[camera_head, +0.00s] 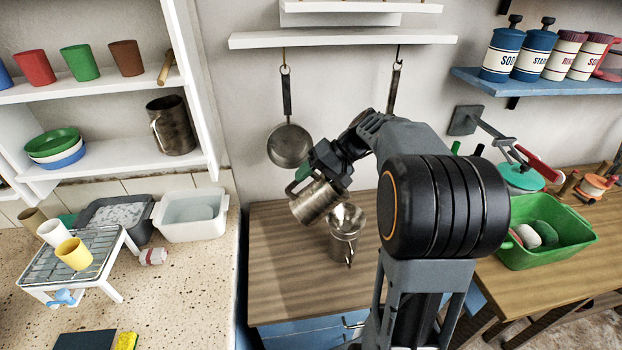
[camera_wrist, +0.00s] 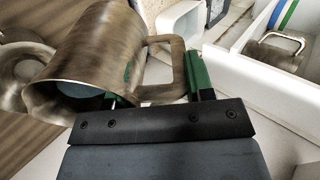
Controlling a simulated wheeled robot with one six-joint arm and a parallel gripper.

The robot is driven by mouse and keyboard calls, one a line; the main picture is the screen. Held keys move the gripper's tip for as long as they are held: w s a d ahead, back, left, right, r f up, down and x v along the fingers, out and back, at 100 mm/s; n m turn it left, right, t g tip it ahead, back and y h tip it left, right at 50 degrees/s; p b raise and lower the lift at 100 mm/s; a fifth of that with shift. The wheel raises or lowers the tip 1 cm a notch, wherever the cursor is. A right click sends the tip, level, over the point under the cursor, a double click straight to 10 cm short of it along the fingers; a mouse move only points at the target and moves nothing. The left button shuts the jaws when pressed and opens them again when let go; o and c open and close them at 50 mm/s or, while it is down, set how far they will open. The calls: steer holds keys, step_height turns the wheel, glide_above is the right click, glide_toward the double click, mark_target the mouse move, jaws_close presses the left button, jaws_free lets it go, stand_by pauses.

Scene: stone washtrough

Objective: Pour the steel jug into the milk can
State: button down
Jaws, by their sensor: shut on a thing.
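The steel jug (camera_head: 317,201) is a brownish metal mug shape, held tilted above the wooden counter. My gripper (camera_head: 322,172) is shut on its handle; in the wrist view the handle (camera_wrist: 165,58) lies between the green fingers (camera_wrist: 160,88). The jug body (camera_wrist: 92,55) is left of the fingers there, its round rim toward the lower left. The milk can (camera_head: 344,246), metal with a flared mouth, stands upright on the counter just below and right of the jug. A round metal shape beside the jug in the wrist view (camera_wrist: 18,62) looks like its mouth. No stream shows.
A similar metal jug (camera_head: 170,126) stands on the left shelf (camera_head: 120,178). A pan (camera_head: 289,146) hangs behind my gripper. A white basin (camera_head: 190,226) stands left; a green tub (camera_head: 548,243) stands right. The counter (camera_head: 280,280) left of the can is clear.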

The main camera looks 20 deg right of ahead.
mark_target(319, 182)
steer(key=shift+d, duration=0.15)
steer(key=shift+d+y, duration=0.25)
steer(key=shift+y, duration=0.25)
steer(key=shift+s+d+y+b, duration=0.1)
steer(key=shift+d+y+b, duration=0.2)
steer(key=shift+b, duration=0.15)
stand_by(0.7)
steer(key=shift+d+y, duration=0.25)
steer(key=shift+y, duration=0.05)
steer(key=shift+t, duration=0.3)
steer(key=shift+s+d, duration=0.1)
stand_by(1.0)
steer(key=shift+d+f+y+b, duration=0.15)
steer(key=shift+d+y+b, duration=0.25)
steer(key=shift+y, duration=0.2)
steer(key=shift+s+d+f+y, duration=0.1)
steer(key=shift+d+f+y, duration=0.05)
steer(key=shift+d+y, duration=0.15)
stand_by(0.8)
steer(key=shift+d+b, duration=0.2)
steer(key=shift+b, duration=0.15)
